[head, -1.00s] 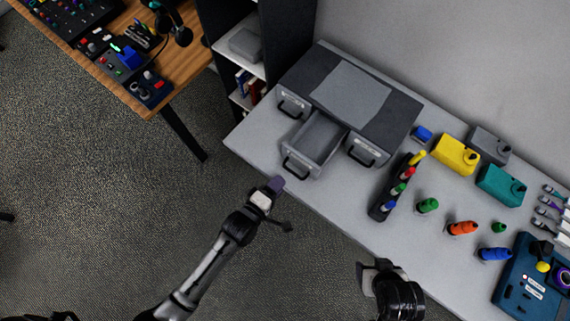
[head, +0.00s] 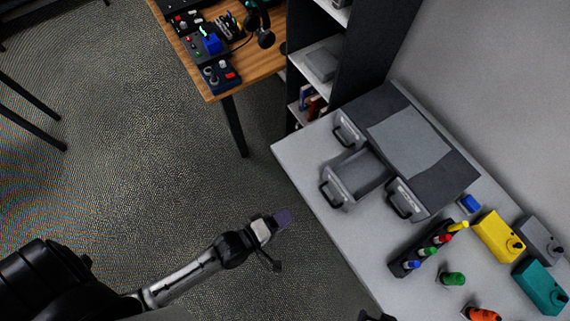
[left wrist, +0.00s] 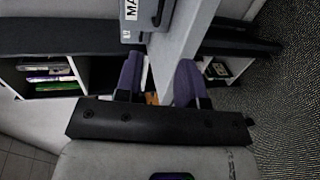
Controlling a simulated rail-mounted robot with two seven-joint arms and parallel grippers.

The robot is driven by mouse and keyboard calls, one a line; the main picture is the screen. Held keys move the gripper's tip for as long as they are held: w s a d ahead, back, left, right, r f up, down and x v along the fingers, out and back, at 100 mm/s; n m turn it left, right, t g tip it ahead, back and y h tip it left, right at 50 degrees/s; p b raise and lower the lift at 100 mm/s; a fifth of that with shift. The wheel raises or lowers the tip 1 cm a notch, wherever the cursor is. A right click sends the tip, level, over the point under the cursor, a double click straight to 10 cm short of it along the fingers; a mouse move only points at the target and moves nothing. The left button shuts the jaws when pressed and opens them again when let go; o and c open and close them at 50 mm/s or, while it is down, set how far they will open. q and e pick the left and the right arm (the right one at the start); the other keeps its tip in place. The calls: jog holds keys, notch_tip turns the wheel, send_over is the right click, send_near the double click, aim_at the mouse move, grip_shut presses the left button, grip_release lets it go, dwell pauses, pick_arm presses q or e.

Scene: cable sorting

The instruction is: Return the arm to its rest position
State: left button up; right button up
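My left arm reaches in from the lower left in the head view. Its purple-tipped gripper (head: 285,217) is over the carpet, just off the front edge of the grey desk (head: 315,185). In the left wrist view the two purple fingers of my left gripper (left wrist: 158,80) stand apart, with nothing seen held between them. Of my right arm only a dark sliver shows at the bottom edge of the head view; its fingers are hidden.
A drawer unit (head: 455,178) on the desk has its middle drawer (head: 358,175) pulled out. A marker rack (head: 405,262) and several coloured items stand right of it. A shelf (head: 320,62) and a wooden table (head: 262,62) are behind.

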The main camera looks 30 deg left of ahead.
dwell(0.3)
pick_arm(q)
jog(key=s+f+m+g+y, duration=0.1)
jog(key=s+f+m+g, duration=0.4)
jog(key=m, duration=0.5)
jog(key=s+a+r+m+g+y, duration=0.2)
jog(key=a+r+g+y, duration=0.1)
jog(key=a+r, duration=0.15)
jog(key=s+a+r+m+g+y, duration=0.2)
jog(key=s+a+r+m+y, duration=0.15)
jog(key=a, duration=0.25)
notch_tip(320, 180, up, 24)
jog(key=p, duration=2.3)
jog(key=shift+w+f+n+h+p, duration=0.15)
jog(key=shift+n+h+p, duration=0.2)
jog(key=shift+h+p, duration=0.1)
jog(key=shift+a, duration=0.1)
